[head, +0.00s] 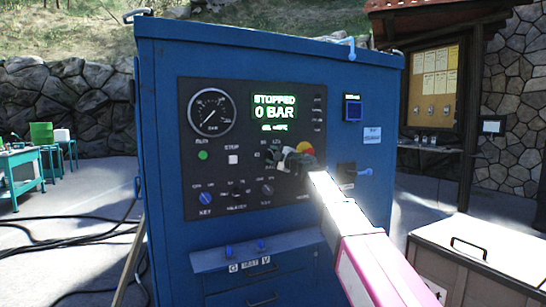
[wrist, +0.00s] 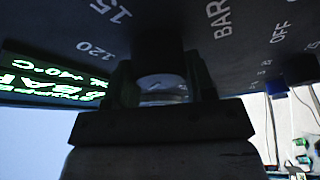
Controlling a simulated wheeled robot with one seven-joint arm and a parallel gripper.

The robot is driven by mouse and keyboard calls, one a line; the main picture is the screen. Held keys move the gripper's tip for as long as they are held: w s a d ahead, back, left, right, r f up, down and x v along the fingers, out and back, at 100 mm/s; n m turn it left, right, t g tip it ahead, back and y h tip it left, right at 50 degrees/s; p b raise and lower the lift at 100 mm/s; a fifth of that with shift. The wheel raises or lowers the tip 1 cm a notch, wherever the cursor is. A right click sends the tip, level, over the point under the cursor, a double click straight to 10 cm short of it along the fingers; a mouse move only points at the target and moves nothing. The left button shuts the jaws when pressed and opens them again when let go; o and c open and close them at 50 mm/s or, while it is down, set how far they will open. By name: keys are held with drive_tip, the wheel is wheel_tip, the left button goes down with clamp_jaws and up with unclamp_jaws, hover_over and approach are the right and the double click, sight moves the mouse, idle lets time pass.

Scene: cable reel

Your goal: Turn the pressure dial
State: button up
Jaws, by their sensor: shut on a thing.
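The pressure dial is a dark round knob (wrist: 155,42) on the black control panel (head: 230,188), with "15", "120" and "BAR" printed around it in the wrist view. My gripper (head: 284,162) reaches the panel from the lower right and covers the dial in the head view. In the wrist view my gripper (wrist: 162,85) has one finger on each side of the knob and is shut on it. The knob's pointer mark is hidden. The green display (head: 274,107) reads "STOPPED" and "0 BAR". The round gauge (head: 211,112) sits left of it.
A red-and-yellow emergency stop (head: 305,149) sits close beside my gripper. Other knobs, including a blue one (head: 206,199), line the lower panel. The blue cabinet (head: 165,170) fills the middle. A beige box (head: 480,258) stands at the lower right. Black cables (head: 75,232) lie at left.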

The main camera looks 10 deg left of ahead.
drive_tip(key=o, duration=0.9)
drive_tip(key=shift+d, duration=0.1)
drive_tip(key=v, duration=1)
drive_tip(key=shift+s+d+f, duration=0.1)
drive_tip(key=shift+s+d, duration=0.15)
